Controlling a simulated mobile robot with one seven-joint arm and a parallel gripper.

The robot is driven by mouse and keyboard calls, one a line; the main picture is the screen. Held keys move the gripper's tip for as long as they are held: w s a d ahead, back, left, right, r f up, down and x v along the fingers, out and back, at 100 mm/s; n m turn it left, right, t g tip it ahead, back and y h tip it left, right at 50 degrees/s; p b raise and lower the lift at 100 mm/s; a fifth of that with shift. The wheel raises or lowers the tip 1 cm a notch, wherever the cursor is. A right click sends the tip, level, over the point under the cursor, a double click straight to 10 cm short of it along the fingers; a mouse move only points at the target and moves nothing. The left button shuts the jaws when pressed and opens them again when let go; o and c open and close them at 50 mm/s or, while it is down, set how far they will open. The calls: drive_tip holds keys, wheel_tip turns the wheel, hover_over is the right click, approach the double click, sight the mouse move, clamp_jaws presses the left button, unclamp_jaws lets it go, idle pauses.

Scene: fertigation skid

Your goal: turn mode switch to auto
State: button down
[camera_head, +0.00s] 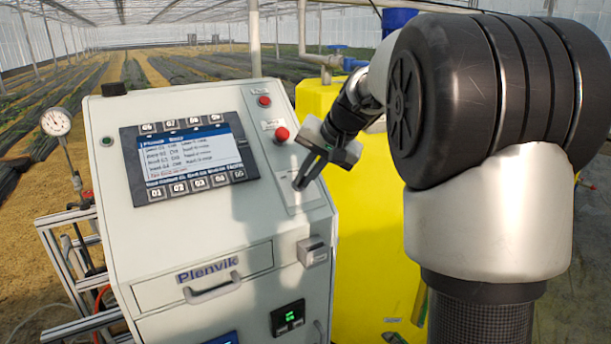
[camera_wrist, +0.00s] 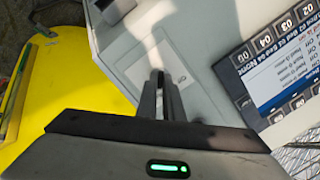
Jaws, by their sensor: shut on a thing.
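My gripper (camera_head: 304,183) is at the right side of the grey control cabinet's sloped panel, on the lower part of a narrow light plate (camera_head: 284,174). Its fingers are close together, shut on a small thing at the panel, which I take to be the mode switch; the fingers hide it. The wrist view shows the gripper (camera_wrist: 160,82) with its fingertips at the same plate (camera_wrist: 142,66). The switch's position and its labels cannot be read in either view.
Above the gripper on the panel are a red mushroom button (camera_head: 281,134) and a smaller red button (camera_head: 264,101). A display with keys (camera_head: 189,158) lies to the left. A drawer with a handle (camera_head: 212,288) is below. A yellow tank (camera_head: 365,240) stands close on the right.

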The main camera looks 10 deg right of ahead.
drive_tip(key=c, duration=1.9)
unclamp_jaws()
drive_tip(key=v, duration=1.7)
drive_tip(key=shift+r+p, duration=0.2)
drive_tip(key=shift+p, duration=0.1)
drive_tip(key=shift+s+d, duration=0.1)
